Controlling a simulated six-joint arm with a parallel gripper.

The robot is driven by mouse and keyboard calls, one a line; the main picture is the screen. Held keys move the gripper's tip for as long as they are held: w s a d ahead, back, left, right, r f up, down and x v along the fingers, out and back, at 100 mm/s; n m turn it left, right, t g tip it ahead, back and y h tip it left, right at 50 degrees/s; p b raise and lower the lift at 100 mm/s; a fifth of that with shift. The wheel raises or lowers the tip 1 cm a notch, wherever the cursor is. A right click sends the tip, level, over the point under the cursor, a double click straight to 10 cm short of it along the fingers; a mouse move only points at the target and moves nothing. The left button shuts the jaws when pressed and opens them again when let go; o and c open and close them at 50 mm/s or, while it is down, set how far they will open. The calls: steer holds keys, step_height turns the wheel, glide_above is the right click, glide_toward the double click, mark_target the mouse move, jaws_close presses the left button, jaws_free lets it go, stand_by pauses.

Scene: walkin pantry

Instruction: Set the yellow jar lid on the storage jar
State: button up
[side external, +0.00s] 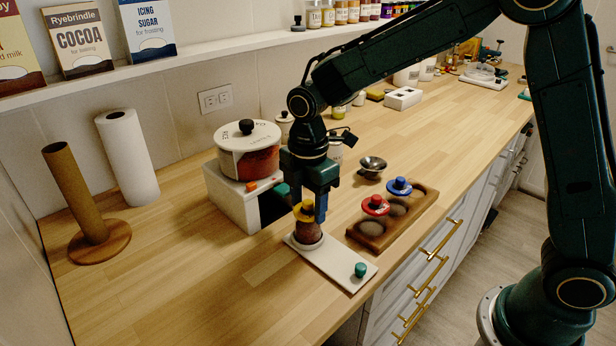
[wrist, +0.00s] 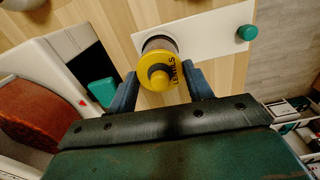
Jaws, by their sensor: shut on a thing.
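The yellow jar lid (side external: 303,212) has a dark knob and dark lettering. My gripper (side external: 308,208) points down and is shut on it, one finger on each side in the wrist view (wrist: 160,84). The storage jar (side external: 308,233) stands upright on a white board (side external: 342,268), directly below the lid. The lid (wrist: 154,66) covers most of the jar's top in the wrist view; only part of the jar's rim and side (wrist: 158,43) shows. I cannot tell whether the lid rests on the rim or hovers just above it.
A wooden tray (side external: 424,208) to the right holds a red lid (side external: 375,205) and a blue lid (side external: 399,186). A teal knob (side external: 361,270) stands on the board's front end. A white scale (side external: 229,201) with a lidded pot (side external: 248,155) is close behind left. The front-left counter is clear.

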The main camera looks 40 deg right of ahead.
steer(key=shift+f, duration=0.1)
steer(key=o, duration=1)
steer(key=shift+c, duration=0.2)
steer(key=shift+o, duration=0.3)
steer(key=shift+w, duration=0.15)
steer(key=shift+c, duration=0.2)
steer(key=shift+r, duration=0.2)
steer(key=shift+o, duration=1.3)
steer(key=shift+r, duration=0.5)
steer(key=shift+o, duration=0.3)
steer(key=shift+r, duration=2.8)
steer(key=shift+s, duration=0.2)
